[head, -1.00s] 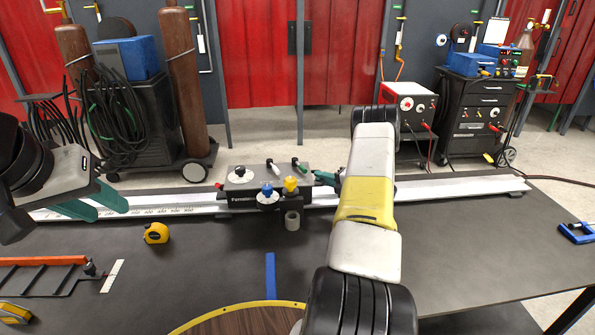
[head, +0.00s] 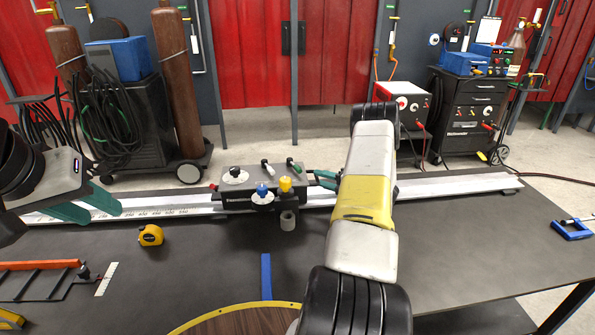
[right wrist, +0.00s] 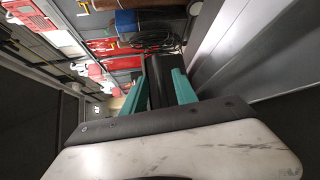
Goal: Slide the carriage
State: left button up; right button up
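My right gripper (head: 326,179) is at the carriage's right end, partly hidden by my forearm. In the right wrist view its teal fingers (right wrist: 160,88) stand apart with a dark block between them. I cannot tell whether they press on it. My left gripper (head: 88,205) has its teal fingers apart and empty, over the rail's left part.
On the dark table (head: 460,240) are a yellow tape measure (head: 150,236), a blue strip (head: 266,276), an orange-edged tool (head: 40,266) and a blue clamp (head: 572,229). A round wooden board (head: 240,322) is at the front. The rail right of my right gripper is clear.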

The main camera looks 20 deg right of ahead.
jog(key=v, duration=0.5)
jog(key=shift+s, duration=0.15)
